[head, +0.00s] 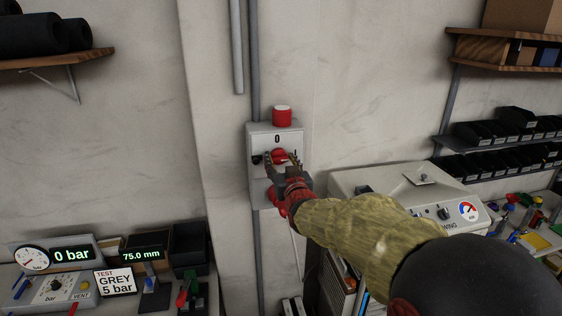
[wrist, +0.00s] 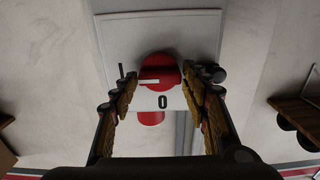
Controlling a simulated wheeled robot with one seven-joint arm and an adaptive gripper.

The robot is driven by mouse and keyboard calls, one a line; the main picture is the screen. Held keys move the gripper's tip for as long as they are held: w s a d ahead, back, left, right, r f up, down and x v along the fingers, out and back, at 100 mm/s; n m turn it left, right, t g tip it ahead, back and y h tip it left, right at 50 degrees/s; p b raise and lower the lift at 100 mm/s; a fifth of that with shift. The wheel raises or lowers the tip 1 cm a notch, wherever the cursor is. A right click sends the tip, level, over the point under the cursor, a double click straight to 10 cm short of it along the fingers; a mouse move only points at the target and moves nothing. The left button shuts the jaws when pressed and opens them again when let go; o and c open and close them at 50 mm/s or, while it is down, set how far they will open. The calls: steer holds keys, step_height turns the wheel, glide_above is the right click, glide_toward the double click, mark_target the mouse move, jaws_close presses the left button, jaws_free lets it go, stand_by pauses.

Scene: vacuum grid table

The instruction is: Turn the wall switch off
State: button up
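The wall switch is a light grey box (head: 262,139) on the wall, with a "0" mark near its top. Its red round knob (wrist: 160,66) has a white pointer line. In the wrist view the line lies sideways, pointing left toward a dark stroke mark (wrist: 121,70); the "0" (wrist: 163,102) is below the knob. My gripper (head: 281,158) is at the box front, fingers apart. In the wrist view the fingers (wrist: 160,76) stand either side of the knob, with gaps visible; I cannot tell any contact. In the head view the gripper partly hides the knob.
A red cap (head: 282,115) stands on the box top. A dark stub (wrist: 219,75) sits beside the right finger. A grey machine (head: 385,185) is right of the box under my arm. A bench with gauges (head: 70,254) is lower left. The wall left of the box is clear.

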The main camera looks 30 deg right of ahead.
steer(key=c, duration=0.6)
steer(key=shift+c, duration=0.7)
steer(key=shift+f+n+b, duration=0.1)
steer(key=shift+n+b, duration=0.2)
steer(key=shift+b, duration=0.3)
steer(key=n+b, duration=0.1)
steer(key=b, duration=0.1)
steer(key=n+b, duration=0.1)
steer(key=b, duration=0.1)
steer(key=shift+f+n+b, duration=0.2)
steer(key=shift+n+b, duration=0.1)
steer(key=n+b, duration=0.4)
steer(key=b, duration=0.2)
steer(key=shift+a+n, duration=0.1)
steer(key=shift+n, duration=0.2)
steer(key=n+b, duration=0.5)
steer(key=b, duration=0.2)
steer(key=shift+f+b, duration=0.15)
steer(key=shift+b, duration=0.2)
steer(key=n+b, duration=0.5)
steer(key=shift+w+a, duration=0.1)
steer(key=shift+r, duration=0.2)
